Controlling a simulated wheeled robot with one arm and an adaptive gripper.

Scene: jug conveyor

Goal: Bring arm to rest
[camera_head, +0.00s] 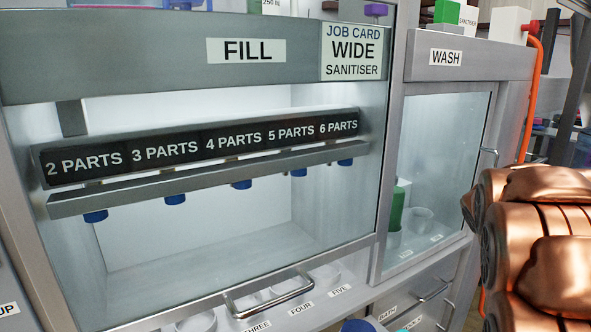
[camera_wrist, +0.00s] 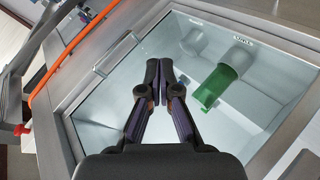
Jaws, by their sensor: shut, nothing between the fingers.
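My gripper (camera_wrist: 160,82) shows in the wrist view with its two dark fingers together and nothing between them. It is in front of the glass of the WASH cabinet (camera_wrist: 130,60). In the head view my copper-coloured arm (camera_head: 540,235) fills the right edge, and the gripper itself is out of that view. The WASH cabinet (camera_head: 446,57) stands at the right, with its glass front down.
The FILL cabinet (camera_head: 247,50) has a row of blue nozzles (camera_head: 242,184) and a JOB CARD (camera_head: 352,52) reading WIDE SANITISER. A green container (camera_wrist: 216,87) stands behind the WASH glass. An orange hose (camera_head: 532,95) runs beside WASH. A handle (camera_head: 268,292) juts from FILL.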

